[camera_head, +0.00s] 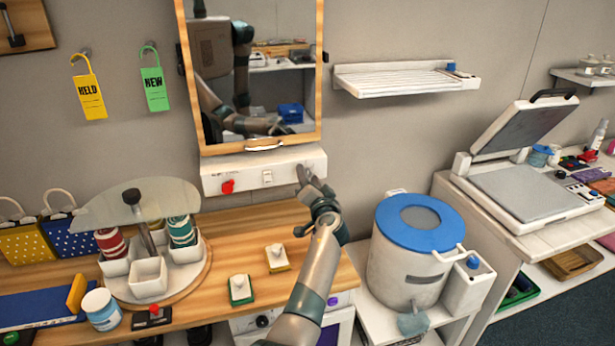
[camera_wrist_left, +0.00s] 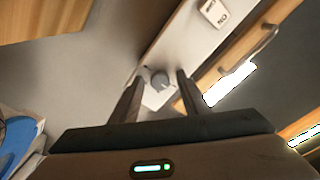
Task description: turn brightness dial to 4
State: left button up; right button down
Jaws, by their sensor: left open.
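The brightness dial, a small grey round knob (camera_wrist_left: 160,81), sits near the end of the white control panel (camera_wrist_left: 189,40). In the head view this panel (camera_head: 240,181) is under the mirror, and my gripper hides the dial at its right end. My left gripper (camera_head: 309,179) is in front of that end. In the left wrist view, the open left gripper (camera_wrist_left: 158,77) has its two dark fingers on either side of the dial. I cannot tell whether they touch it. The dial's numbers and pointer are not readable. My right gripper is not in view.
The panel also has a red knob (camera_head: 228,186) and a white switch (camera_head: 267,177). The wood-framed mirror (camera_head: 320,75) hangs just above. Below is a wooden counter (camera_head: 225,222) with a carousel of cups (camera_head: 148,277). A blue-lidded bin (camera_head: 410,262) stands right of my arm.

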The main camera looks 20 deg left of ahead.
pick_arm(q)
jog(key=c, duration=1.1)
jog(key=shift+o, duration=0.2)
